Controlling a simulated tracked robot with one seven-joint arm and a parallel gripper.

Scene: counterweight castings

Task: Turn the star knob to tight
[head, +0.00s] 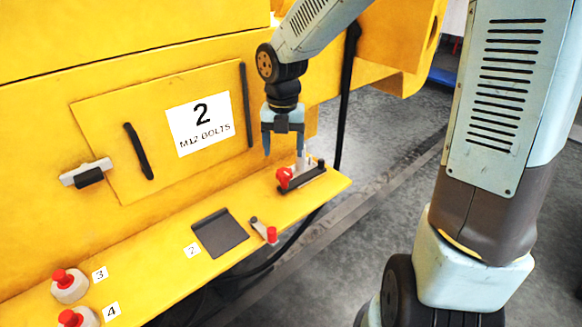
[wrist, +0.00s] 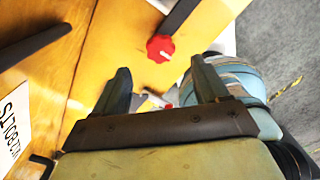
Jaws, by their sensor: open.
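The red star knob (head: 284,178) sits at the near-left end of a dark bar (head: 306,176) on the right part of the yellow ledge. In the wrist view the red knob (wrist: 160,48) shows beyond my fingertips, near the line between them. My gripper (head: 284,154) points down above the knob and bar, its two fingers apart with nothing held. In the wrist view my gripper (wrist: 162,72) is open too. The knob appears clear of both fingers. No tight mark is readable, so I cannot tell the knob's setting.
A lever with a red end (head: 265,231) and a dark plate (head: 219,232) lie along the ledge (head: 170,268). Two red-topped buttons (head: 69,285) are at the near left. A panel labelled 2 M12 BOLTS (head: 200,123) stands behind. A black hose (head: 347,95) hangs at the right.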

